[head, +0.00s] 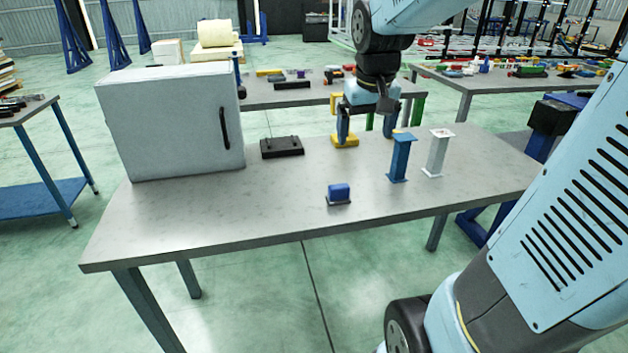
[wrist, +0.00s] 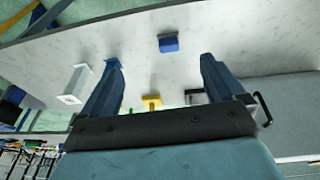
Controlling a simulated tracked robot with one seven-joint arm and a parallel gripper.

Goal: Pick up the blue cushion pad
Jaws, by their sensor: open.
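The blue cushion pad (head: 339,191) is a small blue block on a thin dark base, standing on the grey table near its front edge. In the wrist view the pad (wrist: 169,43) shows beyond the fingertips, between the two fingers. My gripper (head: 366,136) is open and empty, above the back part of the table, behind the pad and apart from it. In the wrist view my gripper (wrist: 160,64) has its fingers wide apart.
A blue flanged post (head: 400,158) and a white one (head: 437,154) stand right of the pad. A yellow piece (head: 345,140) lies near my gripper. A black tray-like block (head: 282,147) and a grey cabinet (head: 170,120) are to the left. Table around the pad is clear.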

